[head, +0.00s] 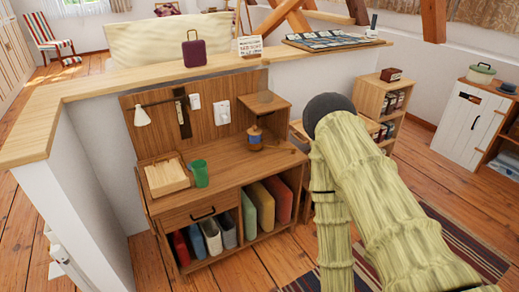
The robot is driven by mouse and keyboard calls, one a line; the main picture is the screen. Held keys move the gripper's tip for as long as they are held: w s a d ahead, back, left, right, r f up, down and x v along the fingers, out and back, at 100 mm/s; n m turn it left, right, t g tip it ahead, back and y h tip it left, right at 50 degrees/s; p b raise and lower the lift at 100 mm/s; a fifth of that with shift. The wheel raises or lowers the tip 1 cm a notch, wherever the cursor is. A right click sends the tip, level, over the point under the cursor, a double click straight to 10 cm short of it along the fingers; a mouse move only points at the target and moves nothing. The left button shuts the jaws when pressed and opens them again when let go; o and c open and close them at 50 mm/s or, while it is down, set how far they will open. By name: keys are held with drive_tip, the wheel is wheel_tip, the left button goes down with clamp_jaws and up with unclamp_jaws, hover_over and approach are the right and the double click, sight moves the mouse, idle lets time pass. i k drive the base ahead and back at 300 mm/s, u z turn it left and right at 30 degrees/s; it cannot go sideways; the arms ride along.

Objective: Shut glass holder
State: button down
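I cannot tell for certain which thing is the glass holder. A wooden desk (240,172) stands against the low partition. Its drawer, with a dark handle (203,213), looks shut. A shallow light-wood box (167,179) sits at the left of the desktop, with a green cup (201,173) beside it. A white cabinet (468,112) at the far right has a dark handle, and its door looks shut. My arm rises in the right half of the head view, bends at a dark joint and runs down out of the bottom edge. My gripper is not in view.
A blue and brown spool-like item (255,137) stands on the desktop. Upright folders (265,205) fill the shelf below. A small shelf (372,95) stands behind my arm. A striped rug (455,237) lies at lower right. Bare wooden floor (18,225) shows at left.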

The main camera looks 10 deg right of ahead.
sight(251, 146)
drive_tip(key=u, duration=0.15)
drive_tip(key=i, duration=0.85)
drive_tip(key=z, duration=0.15)
